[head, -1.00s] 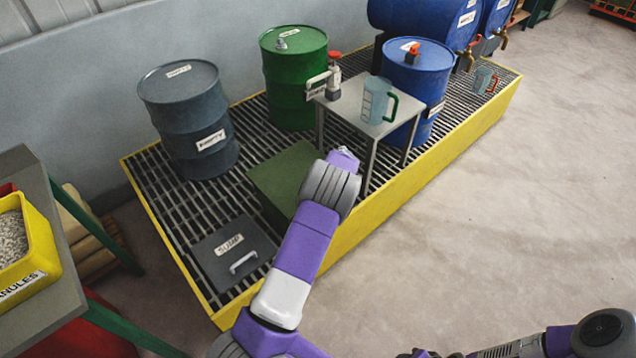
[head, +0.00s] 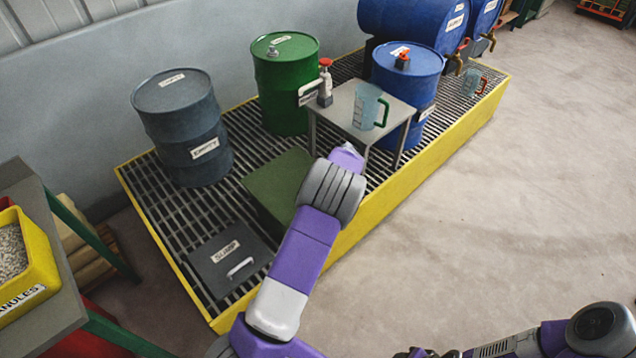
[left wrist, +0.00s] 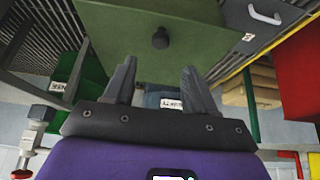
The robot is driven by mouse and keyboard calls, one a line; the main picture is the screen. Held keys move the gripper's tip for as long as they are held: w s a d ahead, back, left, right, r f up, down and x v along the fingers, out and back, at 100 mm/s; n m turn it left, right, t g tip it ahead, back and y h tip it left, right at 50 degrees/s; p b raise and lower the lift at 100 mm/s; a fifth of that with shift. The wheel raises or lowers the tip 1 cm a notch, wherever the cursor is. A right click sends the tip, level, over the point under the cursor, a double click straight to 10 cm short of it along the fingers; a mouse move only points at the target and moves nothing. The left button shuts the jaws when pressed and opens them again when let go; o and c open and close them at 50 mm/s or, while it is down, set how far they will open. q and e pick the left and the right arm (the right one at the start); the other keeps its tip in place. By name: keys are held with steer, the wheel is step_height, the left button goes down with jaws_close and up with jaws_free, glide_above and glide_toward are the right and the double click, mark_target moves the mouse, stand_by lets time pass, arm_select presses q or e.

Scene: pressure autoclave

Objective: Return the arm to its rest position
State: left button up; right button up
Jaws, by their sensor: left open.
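My left arm reaches up from the bottom of the head view, and its gripper end (head: 347,153) is over the grating beside the small grey table (head: 345,103). In the left wrist view the two fingers of my left gripper (left wrist: 159,80) stand apart with nothing between them. The green box (head: 283,180) is partly behind my wrist; its face with a dark knob (left wrist: 160,38) fills the top of the wrist view. Part of my right arm shows at the bottom right of the head view, but its gripper is outside the picture.
A yellow-edged grating platform (head: 400,202) holds a grey drum (head: 182,125), a green drum (head: 284,88), a blue drum (head: 408,75) and a sump cover (head: 222,265). The floor at right is clear.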

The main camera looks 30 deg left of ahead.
stand_by(0.3)
arm_select(q)
steer(key=s+d+f+m+g+h+p, duration=0.1)
steer(key=s+d+f+m+h+p, duration=0.4)
steer(key=s+d+f, duration=0.75)
steer(key=s+d+r+m+h+p, duration=0.1)
steer(key=s+d+m+h, duration=0.1)
steer(key=s+d, duration=0.4)
steer(key=s+d+r+m+h+p, duration=0.1)
steer(key=s+d+m, duration=0.4)
steer(key=s, duration=0.7)
steer(key=d+r+h, duration=0.1)
steer(key=d, duration=0.1)
steer(key=shift+d+h, duration=0.3)
steer(key=shift+h, duration=0.1)
